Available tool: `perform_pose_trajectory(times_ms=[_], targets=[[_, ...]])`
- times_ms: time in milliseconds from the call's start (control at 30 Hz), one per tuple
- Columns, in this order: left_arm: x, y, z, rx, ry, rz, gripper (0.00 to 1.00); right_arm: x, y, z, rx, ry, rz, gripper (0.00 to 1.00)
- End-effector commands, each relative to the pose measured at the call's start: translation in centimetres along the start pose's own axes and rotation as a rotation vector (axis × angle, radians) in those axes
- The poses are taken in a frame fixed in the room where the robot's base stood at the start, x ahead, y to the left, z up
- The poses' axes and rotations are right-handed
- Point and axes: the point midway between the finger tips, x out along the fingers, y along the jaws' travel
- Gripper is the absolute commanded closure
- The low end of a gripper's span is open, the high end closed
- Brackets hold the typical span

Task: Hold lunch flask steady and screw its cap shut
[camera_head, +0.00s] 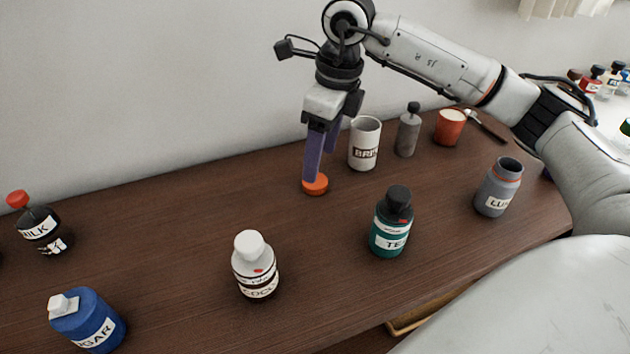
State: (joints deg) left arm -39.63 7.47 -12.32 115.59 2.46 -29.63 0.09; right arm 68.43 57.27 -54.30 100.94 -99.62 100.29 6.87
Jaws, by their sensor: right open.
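The lunch flask (494,198) is a grey jar with a label starting "LU". It stands upright and uncapped at the right of the counter, with an orange band below its dark open mouth. A flat orange cap (316,187) lies on the counter near the middle, apart from the flask. My right gripper (320,167) points down over the cap with its purple fingers open. The near finger hides part of the cap's top; I cannot tell whether it touches it. My left gripper is not in view.
A teal tea jar (388,236) and a white-capped cocoa bottle (255,275) stand in front. A white mug (365,148), grey bottle (408,137) and orange cup (449,128) stand behind. The counter's left middle is clear.

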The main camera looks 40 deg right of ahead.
Motion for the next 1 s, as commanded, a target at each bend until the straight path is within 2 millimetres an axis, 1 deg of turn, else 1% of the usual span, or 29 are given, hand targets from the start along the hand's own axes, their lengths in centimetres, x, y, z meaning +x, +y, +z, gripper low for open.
perform_pose_trajectory(times_ms=[200, 333, 433, 733, 767, 1000], targets=[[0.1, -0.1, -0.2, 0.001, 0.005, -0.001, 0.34, 3.1, 0.3, -0.1, 0.0, 0.005, 0.002, 0.39], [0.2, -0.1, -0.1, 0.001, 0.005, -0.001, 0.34, 4.7, 0.2, -0.1, -0.001, 0.003, 0.001, 0.39], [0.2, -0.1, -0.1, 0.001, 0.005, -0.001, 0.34, 5.1, 0.2, -0.1, -0.001, 0.002, 0.001, 0.39], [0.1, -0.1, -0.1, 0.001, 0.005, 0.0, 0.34, 5.1, 0.2, 0.0, 0.0, 0.002, 0.0, 0.39], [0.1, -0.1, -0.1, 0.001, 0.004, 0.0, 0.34, 5.1, 0.2, 0.0, 0.0, 0.002, 0.0, 0.41], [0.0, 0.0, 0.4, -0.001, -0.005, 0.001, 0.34, 5.1, 0.2, 0.0, 0.0, 0.002, 0.0, 0.81]])
